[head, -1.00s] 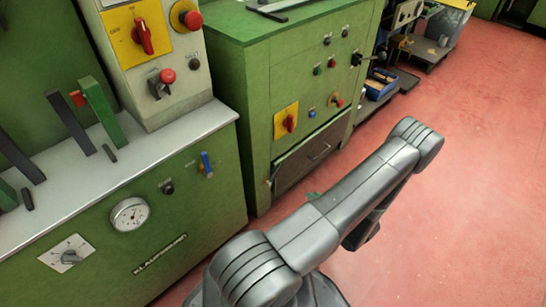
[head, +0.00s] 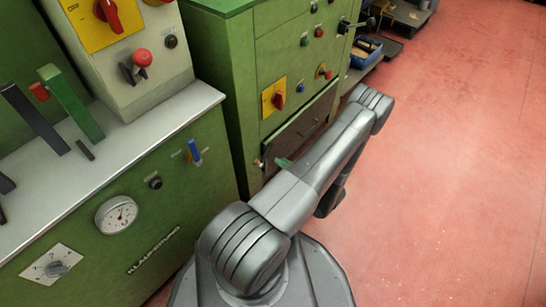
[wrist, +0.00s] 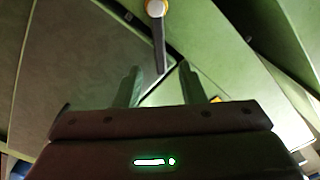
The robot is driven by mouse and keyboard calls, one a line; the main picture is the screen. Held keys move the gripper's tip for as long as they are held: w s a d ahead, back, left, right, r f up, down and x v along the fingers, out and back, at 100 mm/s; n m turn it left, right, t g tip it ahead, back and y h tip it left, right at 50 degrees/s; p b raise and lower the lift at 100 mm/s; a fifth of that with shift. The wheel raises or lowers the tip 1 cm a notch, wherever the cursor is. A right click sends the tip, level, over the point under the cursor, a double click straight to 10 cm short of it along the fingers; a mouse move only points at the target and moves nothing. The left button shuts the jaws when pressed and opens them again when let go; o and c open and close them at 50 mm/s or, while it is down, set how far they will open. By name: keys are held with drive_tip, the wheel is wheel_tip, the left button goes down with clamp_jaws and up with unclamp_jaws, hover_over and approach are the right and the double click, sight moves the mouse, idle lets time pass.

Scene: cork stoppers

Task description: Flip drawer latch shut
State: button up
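In the wrist view the latch (wrist: 158,38) has a pale round pivot with an orange rim and a dark, narrow lever that points down the picture. My gripper (wrist: 157,76) is open, one finger on each side of the lever's lower end. I see no clear contact with the lever. In the head view the dark drawer (head: 300,132) is set low in the green cabinet. A small pale fitting, likely the latch pivot (head: 257,163), shows by its left edge. My arm hides most of my gripper there.
A green machine with a pale worktop (head: 110,150), gauge (head: 116,214) and blue lever (head: 194,151) stands left of the cabinet. A yellow plate with a red switch (head: 274,97) is above the drawer. The red floor (head: 450,170) to the right is clear.

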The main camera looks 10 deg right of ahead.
sight(265, 155)
drive_tip(key=shift+b+x, duration=0.55)
drive_tip(key=shift+x, duration=2.2)
clamp_jaws()
